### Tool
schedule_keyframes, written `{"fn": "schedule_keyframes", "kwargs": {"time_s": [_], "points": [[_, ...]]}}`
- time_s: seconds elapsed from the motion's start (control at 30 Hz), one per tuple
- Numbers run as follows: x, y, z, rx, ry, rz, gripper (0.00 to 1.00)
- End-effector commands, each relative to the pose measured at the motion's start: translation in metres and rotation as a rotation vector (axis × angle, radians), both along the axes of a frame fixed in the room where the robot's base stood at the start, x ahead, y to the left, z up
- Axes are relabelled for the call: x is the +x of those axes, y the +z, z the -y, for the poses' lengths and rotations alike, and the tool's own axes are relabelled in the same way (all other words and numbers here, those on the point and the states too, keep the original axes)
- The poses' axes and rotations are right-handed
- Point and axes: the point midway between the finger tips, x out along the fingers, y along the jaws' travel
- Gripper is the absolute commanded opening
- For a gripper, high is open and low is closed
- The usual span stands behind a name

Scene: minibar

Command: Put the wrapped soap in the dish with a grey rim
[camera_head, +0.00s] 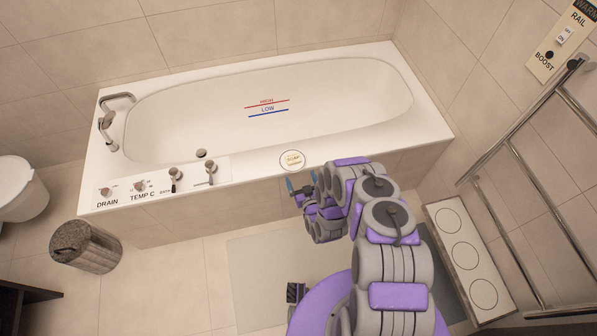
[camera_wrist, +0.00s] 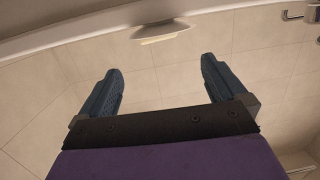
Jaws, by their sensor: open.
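A round white dish (camera_head: 292,160) with a thin darker rim sits on the tub's front ledge. A small cream block with gold-brown lettering, which looks like the wrapped soap (camera_head: 293,158), lies inside the rim. The wrist view looks upside down; it shows the dish (camera_wrist: 160,29) edge-on beyond the fingertips, with a cream strip of the soap (camera_wrist: 163,39) along it. My gripper (camera_head: 302,182) is just right of and nearer than the dish in the head view. In the wrist view my gripper (camera_wrist: 161,65) has its blue fingers wide apart with nothing between them.
The white bathtub (camera_head: 425,120) fills the back. Drain and temperature knobs (camera_head: 140,186) and levers stand on its ledge at left. A round bin (camera_head: 86,247) is at the left. A towel rail (camera_head: 520,172) and a long box with circles (camera_head: 465,256) are at the right.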

Motion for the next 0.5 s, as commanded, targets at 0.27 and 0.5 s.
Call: {"fn": "schedule_keyframes", "kwargs": {"time_s": [0.27, 0.5], "points": [[-0.006, 0.001, 0.002, 0.001, -0.001, 0.002, 0.98], [0.019, 0.015, 0.011, -0.044, 0.002, -0.041, 0.98]]}}
